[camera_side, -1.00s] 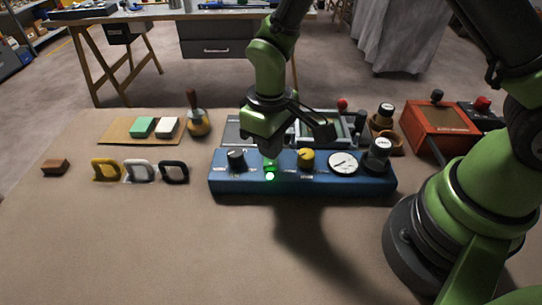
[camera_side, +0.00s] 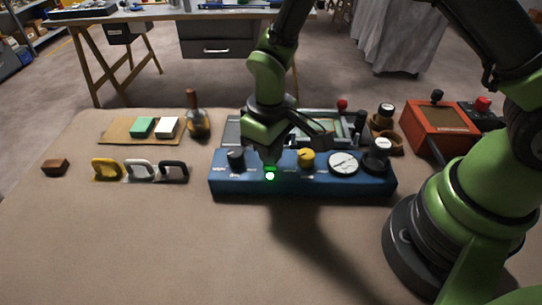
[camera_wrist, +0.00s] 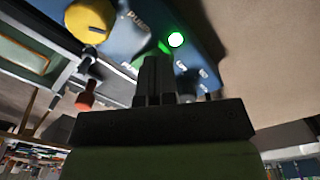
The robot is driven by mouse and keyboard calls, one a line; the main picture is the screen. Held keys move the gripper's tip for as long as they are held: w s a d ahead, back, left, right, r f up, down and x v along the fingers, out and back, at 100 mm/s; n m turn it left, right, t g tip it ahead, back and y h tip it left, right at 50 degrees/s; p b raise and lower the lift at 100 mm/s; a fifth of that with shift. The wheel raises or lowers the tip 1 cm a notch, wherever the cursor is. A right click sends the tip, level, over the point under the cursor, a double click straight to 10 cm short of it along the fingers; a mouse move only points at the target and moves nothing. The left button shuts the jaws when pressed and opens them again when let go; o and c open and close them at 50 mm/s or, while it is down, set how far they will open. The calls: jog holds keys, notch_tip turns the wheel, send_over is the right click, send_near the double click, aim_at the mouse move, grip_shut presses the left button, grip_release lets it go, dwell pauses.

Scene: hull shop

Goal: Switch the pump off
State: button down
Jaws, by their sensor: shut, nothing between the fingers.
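The blue control box (camera_side: 225,185) lies across the middle of the table, with a black knob, a yellow knob (camera_side: 306,159), a white dial (camera_side: 343,163) and a black knob with a pale top. A green light (camera_side: 270,175) glows on its front; it also shows in the wrist view (camera_wrist: 176,39). My gripper (camera_side: 270,160) is shut and empty, pointing down at the panel just behind the green light. In the wrist view its fingertips (camera_wrist: 153,60) are close together at the panel by the light. The fingers hide the control under them, and I cannot tell whether they touch it.
Behind the box is a grey-framed tray (camera_side: 230,130) and a red knob. An orange box (camera_side: 437,127) stands right. At left are several handles (camera_side: 140,170), green and white blocks on a tan board (camera_side: 115,131), and a wooden-handled tool (camera_side: 198,115). The front table is clear.

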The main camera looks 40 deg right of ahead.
jog(key=shift+f, duration=0.45)
jog(key=shift+r, duration=3.55)
